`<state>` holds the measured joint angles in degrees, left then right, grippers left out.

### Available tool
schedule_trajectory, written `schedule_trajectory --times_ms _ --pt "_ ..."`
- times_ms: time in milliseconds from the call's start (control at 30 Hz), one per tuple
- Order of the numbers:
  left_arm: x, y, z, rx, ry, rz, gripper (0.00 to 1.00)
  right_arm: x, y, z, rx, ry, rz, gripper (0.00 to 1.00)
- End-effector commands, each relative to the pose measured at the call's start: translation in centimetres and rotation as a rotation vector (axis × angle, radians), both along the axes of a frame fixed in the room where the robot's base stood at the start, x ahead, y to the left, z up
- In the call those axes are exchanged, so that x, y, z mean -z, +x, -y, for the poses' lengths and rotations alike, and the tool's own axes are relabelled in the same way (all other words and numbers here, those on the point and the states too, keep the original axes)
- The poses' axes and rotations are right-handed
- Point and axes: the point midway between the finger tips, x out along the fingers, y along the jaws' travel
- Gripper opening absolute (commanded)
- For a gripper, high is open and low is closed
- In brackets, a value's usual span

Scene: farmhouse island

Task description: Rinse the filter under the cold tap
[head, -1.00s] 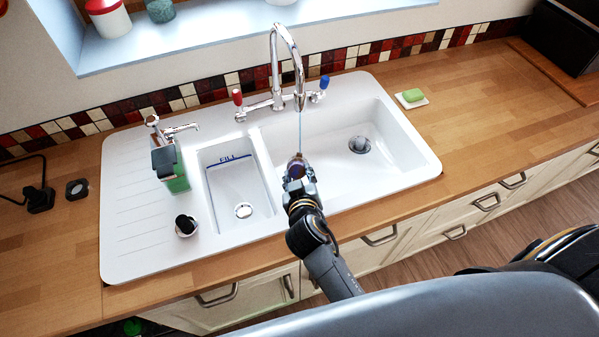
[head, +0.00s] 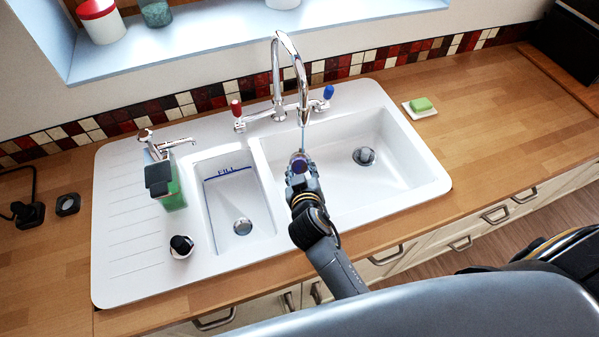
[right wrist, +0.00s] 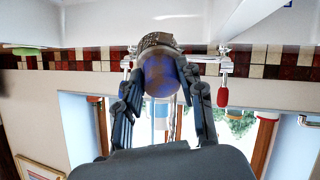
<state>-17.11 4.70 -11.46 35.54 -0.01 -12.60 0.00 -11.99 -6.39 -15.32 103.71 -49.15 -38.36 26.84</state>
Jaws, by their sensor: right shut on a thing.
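My right gripper (head: 301,172) is shut on the filter (head: 299,163) at the divider between the sink bowls. In the right wrist view the filter (right wrist: 160,76) is a purple-blue cylinder with a brownish-grey ringed end, between the two fingers (right wrist: 163,100). The chrome mixer tap (head: 279,70) arches above it. A thin stream of water (head: 303,138) runs from the spout down to the filter. The blue cold handle (head: 328,92) is on the tap's right, the red one (head: 237,107) on its left. My left gripper is out of view.
The white sink (head: 120,250) has a large right bowl and a small left bowl marked FILL. Green soap (head: 421,105) lies right. The right-hand worktop is mostly clear.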

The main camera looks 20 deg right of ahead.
Motion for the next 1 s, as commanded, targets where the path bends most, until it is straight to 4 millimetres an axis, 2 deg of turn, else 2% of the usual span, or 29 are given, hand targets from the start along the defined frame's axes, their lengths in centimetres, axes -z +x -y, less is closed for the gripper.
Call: schedule_trajectory --times_ms 533,1000 --pt "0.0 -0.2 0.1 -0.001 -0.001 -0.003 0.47 0.0 0.0 0.1 -0.001 -0.001 0.001 0.0" --pt "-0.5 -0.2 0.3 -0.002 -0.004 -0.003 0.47 0.0 -0.4 1.2 -0.001 -0.001 0.001 0.0"
